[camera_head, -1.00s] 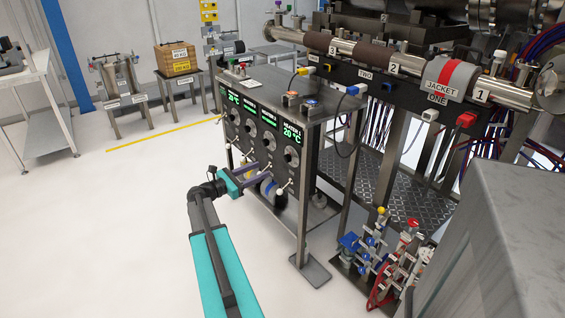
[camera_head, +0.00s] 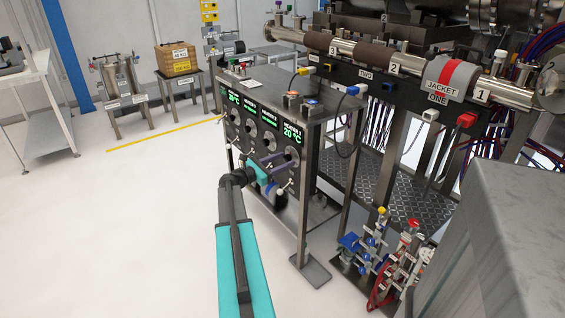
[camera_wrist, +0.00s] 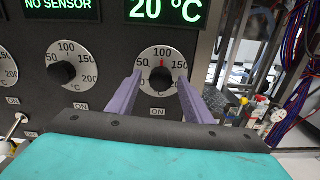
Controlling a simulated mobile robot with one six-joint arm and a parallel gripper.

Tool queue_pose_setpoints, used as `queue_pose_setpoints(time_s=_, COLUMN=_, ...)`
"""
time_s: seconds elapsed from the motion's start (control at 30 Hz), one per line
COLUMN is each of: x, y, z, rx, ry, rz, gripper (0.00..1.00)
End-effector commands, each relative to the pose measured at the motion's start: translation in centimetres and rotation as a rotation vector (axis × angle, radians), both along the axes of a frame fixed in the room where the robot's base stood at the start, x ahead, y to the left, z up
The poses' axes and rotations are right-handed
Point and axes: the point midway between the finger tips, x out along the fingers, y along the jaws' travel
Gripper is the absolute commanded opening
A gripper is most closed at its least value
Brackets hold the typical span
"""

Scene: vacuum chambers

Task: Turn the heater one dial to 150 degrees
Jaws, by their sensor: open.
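The heater one dial (camera_head: 292,153) is the rightmost dial on the heater panel, below a green 20 °C display (camera_head: 292,131). In the wrist view, the dial (camera_wrist: 162,80) has a dark knob on a round white scale, with a red mark at the top near 100. The 150 label is on its right side. My gripper (camera_head: 280,163) is at the panel front. In the wrist view, my gripper (camera_wrist: 159,79) is open, with one purple finger on each side of the knob. Whether the fingers touch the knob cannot be told.
A neighbouring dial (camera_wrist: 62,73) sits to the left under a NO SENSOR display (camera_wrist: 58,6). A toggle switch (camera_wrist: 16,126) juts out at lower left. Tubing and fittings (camera_head: 385,255) stand right of the cabinet. The floor (camera_head: 120,230) at left is clear.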

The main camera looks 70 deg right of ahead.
Motion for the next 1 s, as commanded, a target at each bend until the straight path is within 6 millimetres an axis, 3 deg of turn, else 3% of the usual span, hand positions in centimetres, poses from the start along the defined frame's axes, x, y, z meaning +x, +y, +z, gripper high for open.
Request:
queue_pose_setpoints(time_s=0.33, x=-0.16, y=-0.21, z=0.02, rx=0.000, ry=0.000, rz=0.000, gripper=0.46)
queue_pose_setpoints(time_s=0.6, x=-0.13, y=-0.22, z=0.01, rx=0.000, ry=0.000, rz=0.001, gripper=0.05)
queue_pose_setpoints(time_s=1.0, x=-0.03, y=-0.22, z=-0.08, rx=-0.030, ry=-0.045, rz=0.002, gripper=0.05)
